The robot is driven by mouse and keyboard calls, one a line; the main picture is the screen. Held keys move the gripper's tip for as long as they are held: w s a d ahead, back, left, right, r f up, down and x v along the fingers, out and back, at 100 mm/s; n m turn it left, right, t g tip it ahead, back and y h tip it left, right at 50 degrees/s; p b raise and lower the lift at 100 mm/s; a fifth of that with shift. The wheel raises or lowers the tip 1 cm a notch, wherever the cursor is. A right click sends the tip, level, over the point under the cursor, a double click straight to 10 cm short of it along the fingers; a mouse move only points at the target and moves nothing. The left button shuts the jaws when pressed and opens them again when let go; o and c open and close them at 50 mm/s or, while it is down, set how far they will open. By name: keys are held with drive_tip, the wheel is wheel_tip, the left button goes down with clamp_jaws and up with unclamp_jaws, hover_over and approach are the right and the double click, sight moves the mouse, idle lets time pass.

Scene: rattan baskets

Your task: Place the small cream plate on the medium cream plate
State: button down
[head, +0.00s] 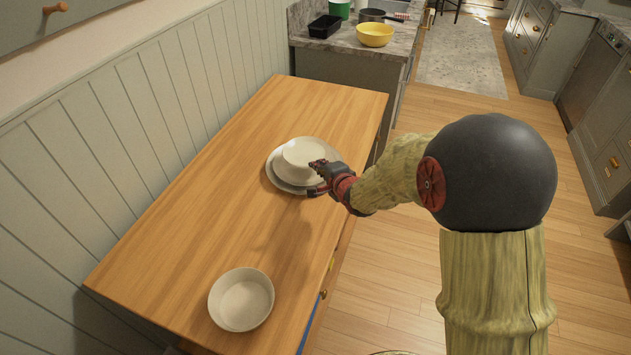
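A small cream dish (302,150), likely the small cream plate, shows at the top of a pile of round plates on the wooden counter. Below it a wider pale plate rim (283,181) shows all around; it looks like the medium cream plate. I cannot tell whether the small dish rests on it or is held just above. My gripper (315,178) is at the right, near side of the small dish, with its fingers at the rim. The fingers are too small and dark to show whether they grip it. My gripper and wrist hide the right side of the pile.
A deep cream bowl (241,299) stands at the near end of the wooden counter (200,220). The wood between it and the pile is clear. A panelled wall borders the left. A yellow bowl (374,35) and a black tray (325,27) stand on a stone counter behind.

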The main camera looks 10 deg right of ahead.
sight(316, 181)
drive_tip(key=shift+w+a+f+b, duration=0.15)
drive_tip(key=shift+w+f+b, duration=0.15)
drive_tip(key=shift+w+f, duration=0.35)
drive_tip(key=shift+w+a+f+b, duration=0.15)
drive_tip(key=shift+f+b, duration=0.55)
drive_tip(key=shift+f, duration=1.1)
drive_tip(key=shift+f, duration=0.15)
drive_tip(key=c, duration=2.3)
unclamp_jaws()
